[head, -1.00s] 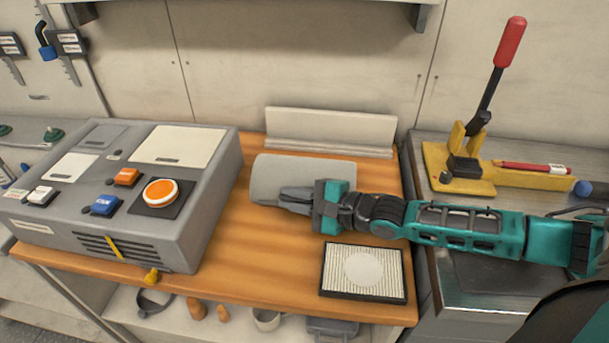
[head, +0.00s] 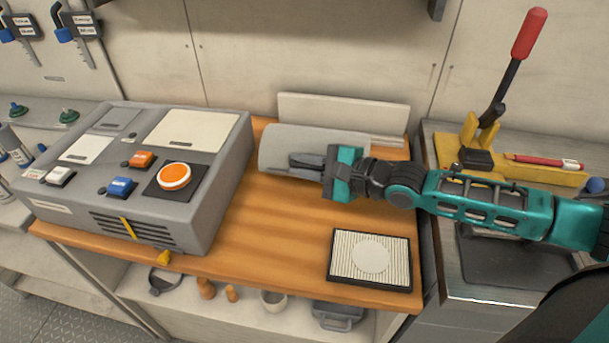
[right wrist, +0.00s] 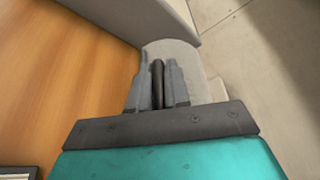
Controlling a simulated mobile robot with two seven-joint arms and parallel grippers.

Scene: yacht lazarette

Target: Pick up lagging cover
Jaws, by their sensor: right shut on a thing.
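The lagging cover, which I take to be the pale grey curved shell (head: 287,142), is at the back of the wooden bench top, in front of a white upright panel. My right gripper (head: 293,161) reaches in from the right and is shut on the shell's near side. In the right wrist view the fingers (right wrist: 158,84) sit close together, with the grey shell (right wrist: 192,60) around and beyond them. The shell overlaps the foot of the panel in the picture and seems raised off the bench. How the fingers grip its edge is partly hidden. My left gripper is not in view.
A grey control box (head: 70,195) with an orange button stands left on the bench. A ribbed pad with a pale disc (head: 345,264) lies at the front right. The white panel (head: 345,109) stands behind. A red-handled lever tool (head: 527,35) is at right. Mid-bench is clear.

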